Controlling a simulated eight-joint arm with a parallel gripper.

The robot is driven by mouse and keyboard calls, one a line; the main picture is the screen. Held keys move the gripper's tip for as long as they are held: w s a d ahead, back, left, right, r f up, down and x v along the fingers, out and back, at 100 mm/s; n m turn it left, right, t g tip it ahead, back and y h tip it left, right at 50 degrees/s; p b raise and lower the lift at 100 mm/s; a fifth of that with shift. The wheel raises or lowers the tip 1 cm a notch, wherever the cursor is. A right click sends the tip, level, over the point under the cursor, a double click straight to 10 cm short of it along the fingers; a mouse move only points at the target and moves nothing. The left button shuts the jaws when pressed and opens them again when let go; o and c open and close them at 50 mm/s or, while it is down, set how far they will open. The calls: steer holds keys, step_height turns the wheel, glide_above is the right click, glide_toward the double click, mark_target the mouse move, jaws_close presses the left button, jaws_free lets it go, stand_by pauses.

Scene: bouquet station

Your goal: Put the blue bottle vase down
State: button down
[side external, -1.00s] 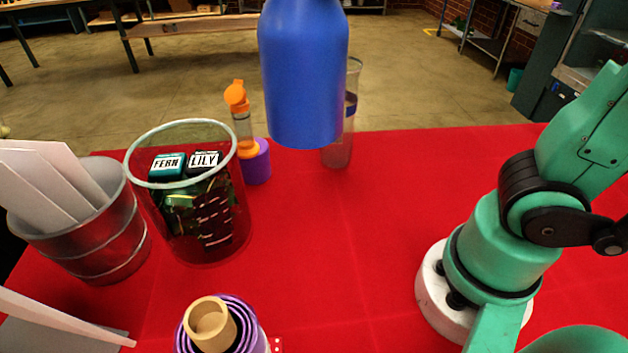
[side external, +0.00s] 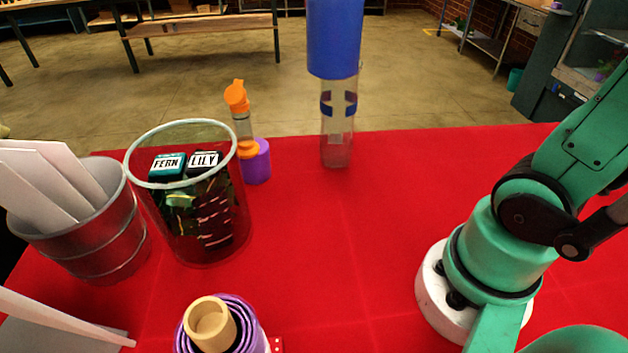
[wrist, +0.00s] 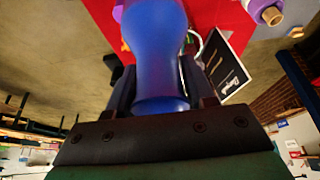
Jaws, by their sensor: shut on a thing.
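The blue bottle vase (side external: 335,38) hangs in the air at the top of the side external view, its upper part cut off by the frame edge. It hides the top of a clear glass cylinder (side external: 337,150) that stands at the table's far edge. In the wrist view the blue bottle vase (wrist: 156,55) fills the space between the dark fingers of my gripper (wrist: 155,90), which is shut on it. My gripper is out of frame in the side external view.
The red table (side external: 370,240) is clear in the middle. On the left are a clear bin (side external: 240,215) of labelled packets, a metal bucket (side external: 95,255) and an orange-topped bottle (side external: 237,95) beside a purple cup (side external: 257,165). Nested purple pots (side external: 250,315) stand in front.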

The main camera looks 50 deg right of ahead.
steer(key=s+d+m+g+h, duration=0.1)
steer(key=s+d+m+h, duration=0.35)
steer(key=d+m, duration=0.8)
steer(key=s+d+m+h, duration=0.3)
steer(key=s+d+m, duration=0.2)
steer(key=d+m, duration=0.75)
step_height(320, 180, down, 24)
steer(key=d+n, duration=0.2)
steer(key=d, duration=0.1)
steer(key=shift+f, duration=0.2)
steer(key=shift+c, duration=1.6)
jaws_free()
steer(key=shift+f, duration=0.15)
